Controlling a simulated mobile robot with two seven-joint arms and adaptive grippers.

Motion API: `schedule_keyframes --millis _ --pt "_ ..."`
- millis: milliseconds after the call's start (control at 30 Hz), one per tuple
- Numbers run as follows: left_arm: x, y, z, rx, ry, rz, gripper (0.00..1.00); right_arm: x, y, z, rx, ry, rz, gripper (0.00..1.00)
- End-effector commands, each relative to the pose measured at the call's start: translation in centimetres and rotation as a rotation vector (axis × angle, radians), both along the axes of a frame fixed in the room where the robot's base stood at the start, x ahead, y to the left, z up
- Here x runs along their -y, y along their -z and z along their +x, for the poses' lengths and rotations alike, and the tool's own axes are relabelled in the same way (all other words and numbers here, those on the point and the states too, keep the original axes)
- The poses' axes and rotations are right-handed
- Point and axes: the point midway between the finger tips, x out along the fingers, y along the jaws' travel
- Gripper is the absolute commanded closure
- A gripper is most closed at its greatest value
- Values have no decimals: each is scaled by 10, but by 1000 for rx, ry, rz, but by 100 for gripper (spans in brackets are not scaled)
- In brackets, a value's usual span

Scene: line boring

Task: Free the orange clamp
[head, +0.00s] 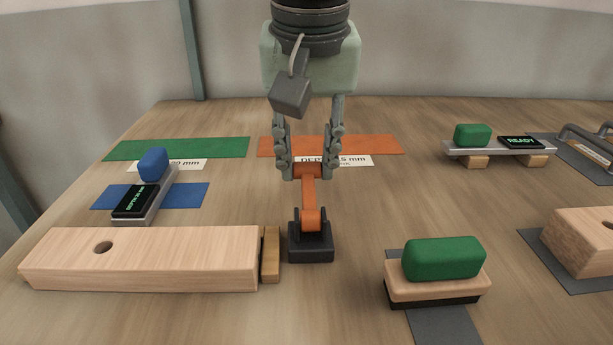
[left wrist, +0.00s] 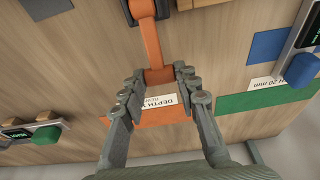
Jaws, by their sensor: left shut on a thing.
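The orange clamp (head: 309,200) stands in the middle of the table, its lower end at a dark block-like base (head: 311,243). My left gripper (head: 307,172) comes down from above with its fingers shut on the top of the clamp. In the left wrist view the clamp (left wrist: 151,42) runs away from between the fingertips (left wrist: 158,80). A wooden block with a hole (head: 150,258) lies left of the base, with a thin wooden strip (head: 270,254) between them. Whether the clamp still grips anything at its base I cannot tell. My right gripper is not in view.
An orange mat (head: 385,144) with a depth label lies behind the clamp. Green (head: 180,148) and blue mats (head: 193,196) lie left. A green-topped wooden block (head: 440,285) stands front right. A gauge reading READY (head: 520,142) stands back right. Table between them is clear.

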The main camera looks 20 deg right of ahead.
Motion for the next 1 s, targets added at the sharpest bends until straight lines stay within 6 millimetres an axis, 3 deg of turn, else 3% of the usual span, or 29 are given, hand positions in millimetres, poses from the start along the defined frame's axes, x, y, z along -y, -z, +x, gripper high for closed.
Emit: schedule_keyframes --millis 333,733,1000 --pt "-2 -18 -6 0 0 -1 92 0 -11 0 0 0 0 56" --pt "-2 -19 -7 0 0 -1 92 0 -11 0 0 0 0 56" --pt "-3 -31 -13 0 1 -2 92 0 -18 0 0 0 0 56"
